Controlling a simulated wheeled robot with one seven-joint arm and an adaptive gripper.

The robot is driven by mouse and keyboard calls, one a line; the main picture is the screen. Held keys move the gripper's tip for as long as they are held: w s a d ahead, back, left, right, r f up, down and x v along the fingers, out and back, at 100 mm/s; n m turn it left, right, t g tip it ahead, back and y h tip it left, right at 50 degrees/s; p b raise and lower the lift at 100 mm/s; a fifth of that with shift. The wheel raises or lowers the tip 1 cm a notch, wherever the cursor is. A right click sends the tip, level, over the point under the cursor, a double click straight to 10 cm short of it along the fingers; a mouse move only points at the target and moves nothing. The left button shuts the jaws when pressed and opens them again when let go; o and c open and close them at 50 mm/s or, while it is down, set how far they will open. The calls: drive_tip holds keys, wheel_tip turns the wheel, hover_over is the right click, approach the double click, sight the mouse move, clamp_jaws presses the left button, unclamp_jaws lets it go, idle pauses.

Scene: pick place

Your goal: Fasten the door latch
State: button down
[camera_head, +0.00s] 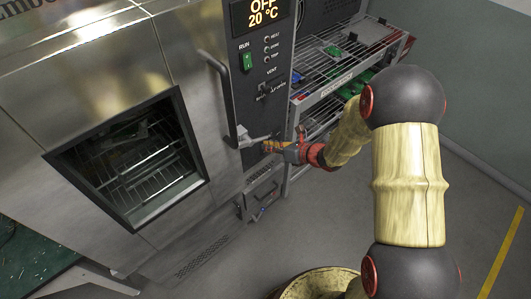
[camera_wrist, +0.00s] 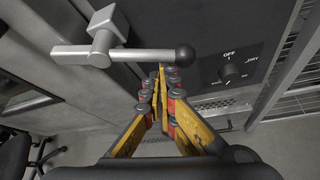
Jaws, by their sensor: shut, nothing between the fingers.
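The latch is a grey metal lever with a round dark knob (camera_wrist: 185,55); its bracket (camera_wrist: 105,35) sits at the door's edge. In the wrist view the lever lies across the picture, knob to the right. In the head view the latch (camera_head: 250,141) shows at the lower end of the long door handle (camera_head: 217,66). The steel oven door (camera_head: 190,45) looks shut or nearly so; I cannot tell which. My gripper (camera_wrist: 163,68) is shut and empty, its fingertips close by the knob. I cannot tell whether they touch it. It also shows in the head view (camera_head: 270,147).
A control panel (camera_head: 262,60) reading "OFF 20 °C" stands right of the door. A rotary dial (camera_wrist: 232,72) is right of my fingers. A wire-shelf rack (camera_head: 340,80) with coloured items stands behind. The grey floor (camera_head: 300,225) in front is clear.

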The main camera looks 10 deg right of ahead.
drive_tip(key=shift+w+d+r+n+t+h+b, duration=0.25)
drive_tip(key=shift+r+n+h+b, duration=0.15)
drive_tip(key=shift+r+b, duration=0.2)
drive_tip(key=shift+w+d+r+n+t+h+b, duration=0.1)
drive_tip(key=shift+d+r+n+t+h+b, duration=0.25)
drive_tip(key=shift+r+b, duration=0.2)
drive_tip(key=shift+a+r, duration=0.1)
